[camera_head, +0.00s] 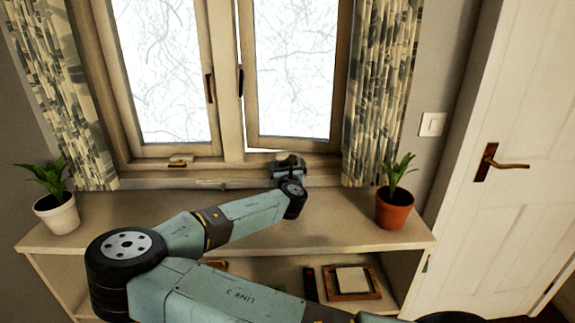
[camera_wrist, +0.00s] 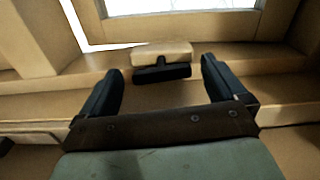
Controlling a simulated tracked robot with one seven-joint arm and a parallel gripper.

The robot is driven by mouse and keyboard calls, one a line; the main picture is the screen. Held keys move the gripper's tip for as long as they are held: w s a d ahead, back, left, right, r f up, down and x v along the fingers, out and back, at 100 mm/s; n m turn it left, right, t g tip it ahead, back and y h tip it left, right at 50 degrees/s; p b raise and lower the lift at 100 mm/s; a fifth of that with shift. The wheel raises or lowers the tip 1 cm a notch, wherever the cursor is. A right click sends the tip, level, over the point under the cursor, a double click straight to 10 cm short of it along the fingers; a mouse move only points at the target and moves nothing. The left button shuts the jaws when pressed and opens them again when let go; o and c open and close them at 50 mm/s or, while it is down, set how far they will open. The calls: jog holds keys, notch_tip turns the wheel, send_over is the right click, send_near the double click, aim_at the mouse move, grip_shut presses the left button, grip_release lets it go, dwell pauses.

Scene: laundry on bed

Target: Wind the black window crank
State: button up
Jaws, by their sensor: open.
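The black window crank (camera_wrist: 163,73) shows in the wrist view as a black bar under a cream block (camera_wrist: 160,52) on the window sill ledge. My gripper (camera_wrist: 162,68) is open, with one dark finger on each side of the crank and a clear gap to it on both sides. I cannot tell how far the fingertips reach past it. In the head view my gripper (camera_head: 288,160) is at the sill below the right window pane (camera_head: 291,75), and it mostly hides the crank there. The right sash looks slightly ajar.
A white-potted plant (camera_head: 57,213) stands on the shelf top (camera_head: 330,222) at left, and a terracotta-potted plant (camera_head: 394,208) at right. Patterned curtains (camera_head: 383,90) flank the window. A small fitting (camera_head: 180,161) sits under the left pane. The shelf top between the pots is clear apart from my arm.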

jog(key=shift+w, duration=1.2)
jog(key=c, duration=1)
jog(key=shift+o, duration=0.2)
jog(key=m, duration=0.4)
jog(key=shift+m, duration=0.3)
jog(key=shift+d+f+m, duration=0.1)
jog(key=shift+d+m, duration=0.05)
jog(key=shift+m, duration=1.25)
jog(key=shift+d, duration=0.1)
